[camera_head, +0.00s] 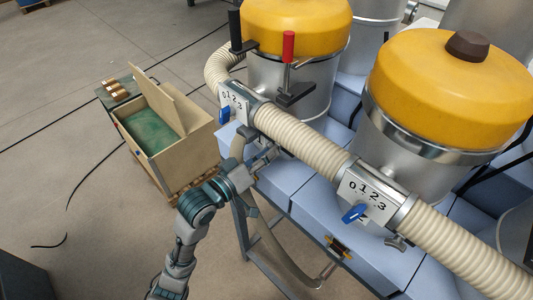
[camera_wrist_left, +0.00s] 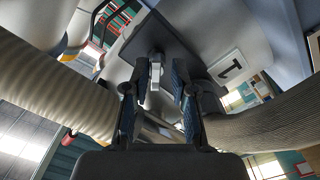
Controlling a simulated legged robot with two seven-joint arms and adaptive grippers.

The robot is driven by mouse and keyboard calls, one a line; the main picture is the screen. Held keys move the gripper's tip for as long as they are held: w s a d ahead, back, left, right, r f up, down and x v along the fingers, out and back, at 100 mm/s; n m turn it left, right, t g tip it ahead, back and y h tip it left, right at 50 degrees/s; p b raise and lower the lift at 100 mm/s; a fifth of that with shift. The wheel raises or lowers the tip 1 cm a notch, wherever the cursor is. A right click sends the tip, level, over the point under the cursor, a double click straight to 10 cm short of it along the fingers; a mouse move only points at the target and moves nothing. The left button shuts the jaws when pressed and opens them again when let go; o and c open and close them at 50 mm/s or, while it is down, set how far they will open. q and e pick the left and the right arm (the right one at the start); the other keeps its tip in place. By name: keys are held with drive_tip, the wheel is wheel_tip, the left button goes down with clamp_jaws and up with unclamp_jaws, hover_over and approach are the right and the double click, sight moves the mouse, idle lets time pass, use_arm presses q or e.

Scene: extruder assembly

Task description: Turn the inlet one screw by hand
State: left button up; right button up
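My left gripper (camera_head: 264,156) reaches up from the lower left to the underside of the hose line, close to the first inlet plate. In the left wrist view its two dark fingers (camera_wrist_left: 160,75) are apart and point at a dark block. A small metallic screw (camera_wrist_left: 155,70) stands out of that block between the fingers, nearer the left finger; a gap shows on the right side. A white label with a 1 (camera_wrist_left: 230,66) is right of it. In the head view the screw cannot be made out behind the gripper. My right gripper is not in view.
A beige ribbed hose (camera_head: 305,138) runs past two dial plates with blue levers (camera_head: 225,115) (camera_head: 354,213). Yellow-topped hoppers (camera_head: 440,85) stand behind on blue-grey housings. A wooden crate (camera_head: 188,158) is on the floor at left. Hoses flank the gripper in the wrist view.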

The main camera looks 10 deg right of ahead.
use_arm(q)
drive_tip(key=shift+w+r, duration=0.1)
drive_tip(key=shift+v, duration=1.05)
